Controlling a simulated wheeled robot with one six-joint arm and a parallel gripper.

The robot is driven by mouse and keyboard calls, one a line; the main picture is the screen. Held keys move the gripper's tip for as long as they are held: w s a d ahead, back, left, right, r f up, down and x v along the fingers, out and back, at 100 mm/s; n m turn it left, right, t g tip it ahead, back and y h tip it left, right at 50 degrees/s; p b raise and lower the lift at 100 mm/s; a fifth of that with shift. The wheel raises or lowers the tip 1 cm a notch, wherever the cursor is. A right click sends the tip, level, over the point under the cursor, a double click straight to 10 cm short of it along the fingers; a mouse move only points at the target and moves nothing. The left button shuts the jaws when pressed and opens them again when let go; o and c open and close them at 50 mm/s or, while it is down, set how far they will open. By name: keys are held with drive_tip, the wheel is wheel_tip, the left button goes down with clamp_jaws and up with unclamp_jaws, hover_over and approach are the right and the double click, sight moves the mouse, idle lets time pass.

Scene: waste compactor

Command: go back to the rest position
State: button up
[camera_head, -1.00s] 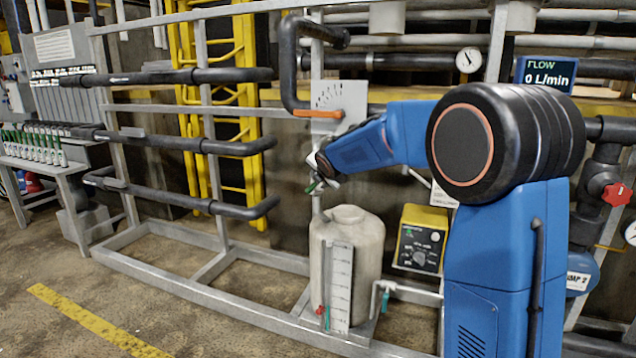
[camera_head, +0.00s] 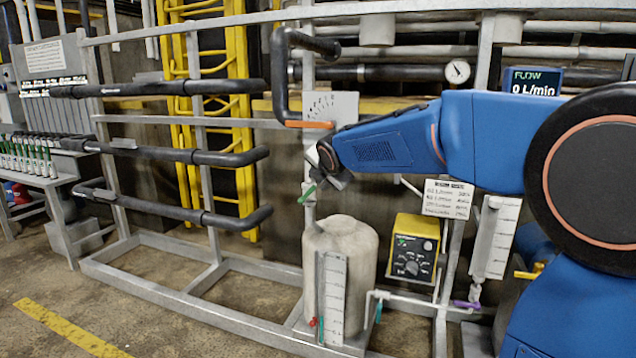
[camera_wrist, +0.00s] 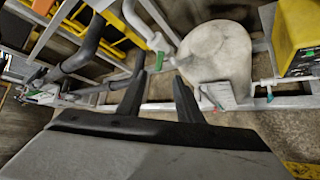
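My blue arm reaches left across the head view, and my gripper (camera_head: 328,168) is at its end, above the pale tank. In the wrist view my gripper (camera_wrist: 160,82) has its two dark fingers apart, with nothing visible between them. A green valve handle (camera_head: 307,193) on the upright pipe shows close to the gripper tip in the head view. The handle also shows just beyond the fingertips in the wrist view (camera_wrist: 159,61). I cannot tell whether the gripper touches it. The tank (camera_wrist: 215,58) is right of the fingers in the wrist view.
The tank (camera_head: 367,245) stands on the metal frame with a level scale (camera_head: 332,298). A yellow control box (camera_head: 414,247) is right of it. A dial plate with an orange lever (camera_head: 309,124) is above. Black pipes (camera_head: 190,88) jut out left. The floor at front left is open.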

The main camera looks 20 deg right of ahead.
idle(0.3)
drive_tip(key=s+d+f+m+g, duration=0.1)
drive_tip(key=s+f+m, duration=0.5)
drive_tip(key=s, duration=0.9)
drive_tip(key=s+d+f+m+g, duration=0.1)
drive_tip(key=s+f+m+g, duration=0.2)
drive_tip(key=s+f+m, duration=0.4)
drive_tip(key=s+d+f+m+g, duration=0.1)
drive_tip(key=s+f+m, duration=0.5)
drive_tip(key=s, duration=1.9)
drive_tip(key=m+g, duration=0.1)
drive_tip(key=m, duration=0.5)
drive_tip(key=shift+s+d+f+g+y, duration=0.15)
drive_tip(key=shift+d+f+g+y, duration=0.05)
drive_tip(key=shift+d+g+y, duration=0.15)
idle(2.0)
